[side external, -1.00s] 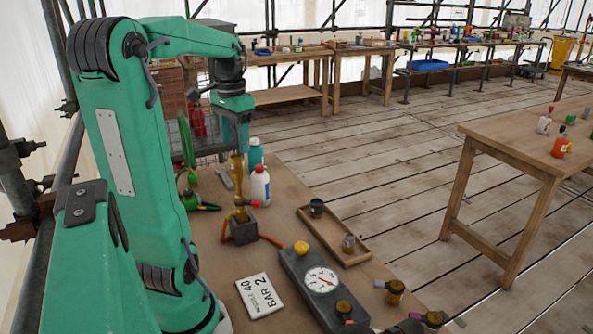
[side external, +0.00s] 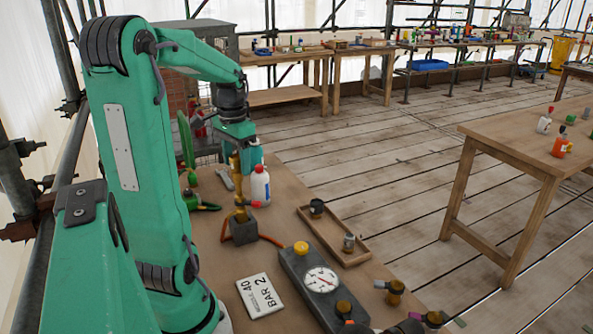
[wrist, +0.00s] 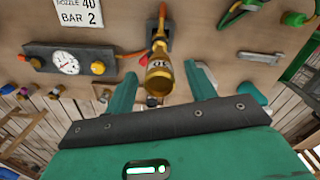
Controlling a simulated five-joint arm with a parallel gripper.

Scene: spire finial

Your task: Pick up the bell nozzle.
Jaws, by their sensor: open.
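The bell nozzle (side external: 239,190) is a brass piece with a flared top, standing upright in a dark grey block (side external: 243,228) on the near bench. In the wrist view the nozzle (wrist: 159,75) shows its open mouth and a dark label. My gripper (side external: 241,163) is over the nozzle's upper part, pointing down. In the wrist view my gripper (wrist: 161,72) has its two green fingers apart, one on each side of the nozzle. A gap shows on both sides. The fingers partly hide the nozzle's top in the side view.
A white bottle (side external: 260,186) stands close behind the nozzle. A grey gauge box (side external: 313,281) with a yellow knob, a white sign (side external: 261,296) and a wooden tray (side external: 334,235) lie nearby. A wrench (wrist: 261,56) and an orange hose (side external: 268,240) are also near.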

